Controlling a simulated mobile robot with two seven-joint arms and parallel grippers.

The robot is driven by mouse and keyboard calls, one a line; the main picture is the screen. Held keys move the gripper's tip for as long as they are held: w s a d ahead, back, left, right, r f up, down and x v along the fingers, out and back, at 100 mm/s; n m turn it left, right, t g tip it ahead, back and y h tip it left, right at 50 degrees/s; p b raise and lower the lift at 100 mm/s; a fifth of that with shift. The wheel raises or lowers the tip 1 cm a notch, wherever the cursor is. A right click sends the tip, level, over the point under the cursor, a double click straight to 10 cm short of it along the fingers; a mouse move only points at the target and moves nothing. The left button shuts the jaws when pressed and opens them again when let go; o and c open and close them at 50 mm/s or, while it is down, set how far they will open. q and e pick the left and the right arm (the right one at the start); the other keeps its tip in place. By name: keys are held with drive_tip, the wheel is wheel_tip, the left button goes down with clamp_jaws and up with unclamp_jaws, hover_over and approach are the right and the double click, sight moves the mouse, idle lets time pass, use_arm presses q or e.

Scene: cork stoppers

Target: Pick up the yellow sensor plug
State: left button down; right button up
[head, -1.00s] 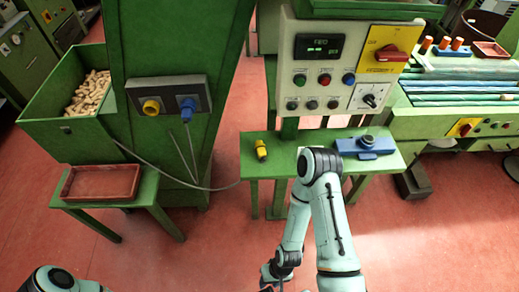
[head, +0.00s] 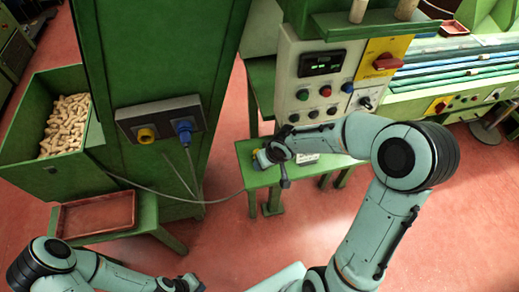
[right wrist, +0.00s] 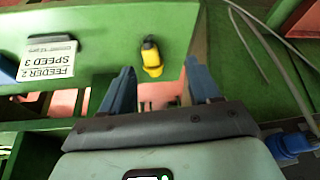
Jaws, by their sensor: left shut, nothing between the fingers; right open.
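The yellow sensor plug (right wrist: 152,60) lies on the small green table (right wrist: 110,20) in the right wrist view, with a dark end. It is ahead of my right gripper (right wrist: 157,72), roughly in line with the gap between the open blue fingers. No contact shows. In the head view a bit of the yellow plug (head: 262,159) shows beside my right wrist, which hides the rest. My left gripper (head: 186,285) is shut and empty at the bottom edge, far from the plug and partly cut off.
A socket box (head: 160,118) with a yellow socket and a blue plug (head: 184,130) on a grey cable is on the green machine. A white card (right wrist: 48,62) reads "FEEDER 2 SPEED 3". A cork bin (head: 30,165) and red tray (head: 98,214) are at left.

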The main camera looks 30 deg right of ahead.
drive_tip(key=shift+h, duration=0.4)
drive_tip(key=w+f, duration=0.1)
drive_tip(key=w+d+f+b, duration=0.1)
drive_tip(key=f, duration=0.1)
drive_tip(key=w+f+b, duration=0.1)
drive_tip(key=shift+d+f, duration=0.25)
drive_tip(key=shift+d, duration=0.05)
drive_tip(key=shift+w+f, duration=0.45)
drive_tip(key=x, duration=0.4)
drive_tip(key=shift+w+f, duration=0.3)
use_arm(q)
drive_tip(key=s+f, duration=0.2)
drive_tip(key=shift+s+f, duration=0.2)
drive_tip(key=shift+f, duration=0.15)
use_arm(e)
drive_tip(key=shift+r, duration=0.1)
drive_tip(key=c, duration=1.1)
